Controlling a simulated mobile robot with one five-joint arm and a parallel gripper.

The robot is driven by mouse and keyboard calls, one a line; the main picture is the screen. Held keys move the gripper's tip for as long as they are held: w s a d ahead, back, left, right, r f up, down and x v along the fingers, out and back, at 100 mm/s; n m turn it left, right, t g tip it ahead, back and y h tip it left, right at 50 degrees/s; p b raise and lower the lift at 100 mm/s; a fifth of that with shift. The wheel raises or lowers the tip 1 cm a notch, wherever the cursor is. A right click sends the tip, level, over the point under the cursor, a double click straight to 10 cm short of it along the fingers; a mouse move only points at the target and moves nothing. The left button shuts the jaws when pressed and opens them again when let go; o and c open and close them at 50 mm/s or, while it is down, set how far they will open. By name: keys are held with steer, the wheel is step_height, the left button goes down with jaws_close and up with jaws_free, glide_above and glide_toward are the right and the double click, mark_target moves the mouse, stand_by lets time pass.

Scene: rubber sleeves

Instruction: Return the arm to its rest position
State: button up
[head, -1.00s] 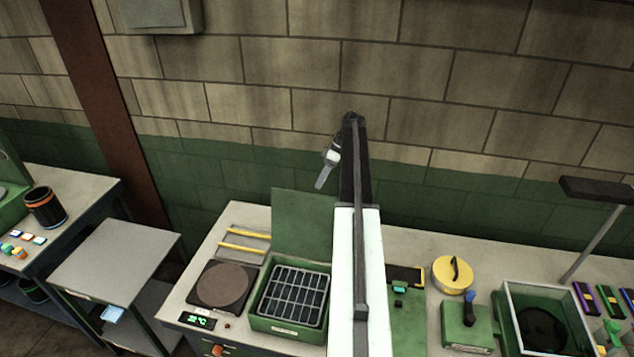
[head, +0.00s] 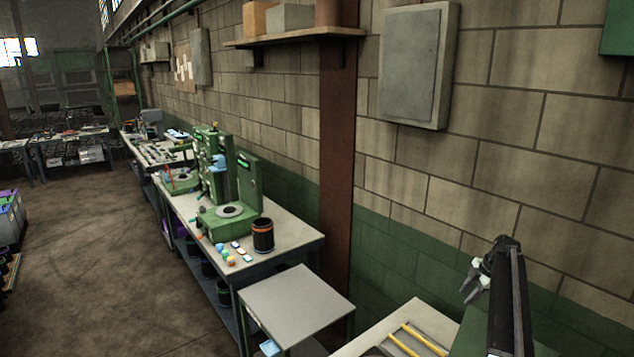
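My arm rises at the lower right of the head view, dark at its upper end, in front of the brick wall. My gripper (head: 471,287) hangs to the left of the arm's top, clear of the bench and touching nothing. Its two pale fingers look spread apart, with nothing visible between them. The lower part of the arm is cut off by the picture's bottom edge.
Below the gripper is a bench corner with yellow rods (head: 424,338). A grey side table (head: 297,302) stands left of it. Farther left is a workbench with a green machine (head: 228,217) and a black canister (head: 263,235). The floor at left is open.

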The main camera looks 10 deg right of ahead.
steer(key=s+a+f+m+b, duration=0.2)
steer(key=a+f+b, duration=0.15)
steer(key=a, duration=0.45)
steer(key=s+a+f+m+g+b, duration=0.1)
steer(key=s+a+f+b, duration=0.2)
steer(key=a, duration=0.5)
steer(key=s+a+f+m+b, duration=0.1)
steer(key=a+f+m+b, duration=0.2)
steer(key=a, duration=0.5)
steer(key=s+a+f+m+g+h+b, duration=0.1)
steer(key=s+a+f+m+b, duration=0.4)
steer(key=s+a, duration=0.5)
steer(key=s+a+f+m+g+h+b, duration=0.1)
steer(key=s+a+f+m+b, duration=0.5)
steer(key=s+a+f, duration=0.2)
steer(key=s+a, duration=0.2)
steer(key=a, duration=0.1)
steer(key=shift+s+f+b, duration=0.3)
